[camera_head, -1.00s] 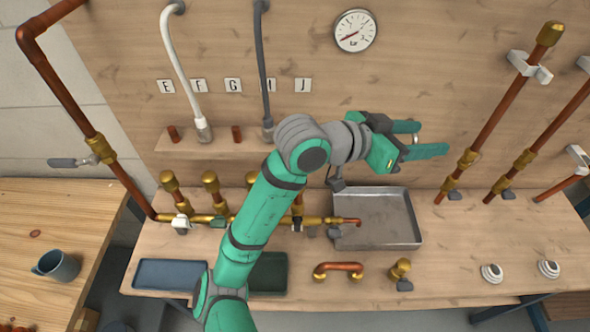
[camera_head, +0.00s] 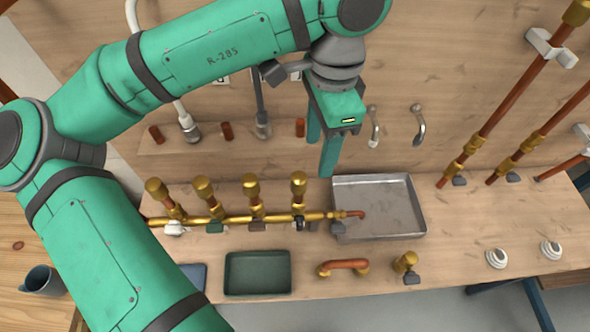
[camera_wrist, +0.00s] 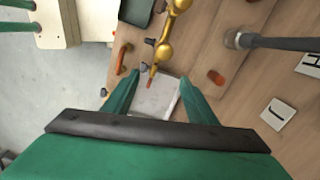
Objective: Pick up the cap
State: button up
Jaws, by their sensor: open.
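No piece is clearly marked as the cap. Small copper cylinders stand on the wall shelf: one at the left (camera_head: 157,134), one in the middle (camera_head: 227,130) and one at the right (camera_head: 300,127), close left of my gripper in the picture. Which of them is the cap, if any, I cannot tell. My gripper (camera_head: 320,158) points down, open and empty, in front of the board, above the pipe row. In the wrist view its fingers (camera_wrist: 160,80) are spread with the metal tray (camera_wrist: 156,98) far below between them, and a copper cylinder (camera_wrist: 216,77) lies right of the fingers.
The metal tray (camera_head: 418,232) stands on the bench below my gripper. Brass pipework (camera_head: 235,219) with upright valves runs to its left. A dark green tray (camera_head: 257,291), a copper elbow piece (camera_head: 343,265) and white discs (camera_head: 497,258) lie on the bench. Tall copper pipes (camera_head: 490,125) stand at right.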

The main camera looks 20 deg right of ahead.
aim_at(299, 176)
jog(key=shift+y, duration=0.5)
jog(key=f, duration=0.2)
jog(key=a+f, duration=0.1)
jog(key=w+a+f, duration=0.1)
jog(key=f, duration=0.1)
jog(key=shift+a+f, duration=0.25)
jog(key=shift+f, duration=0.05)
jog(key=shift+s+a+f, duration=0.1)
jog(key=shift+a+f, duration=0.15)
jog(key=shift+f, duration=0.85)
jog(key=shift+a+f, duration=0.2)
jog(key=shift+f, duration=0.9)
jog(key=c, duration=1.2)
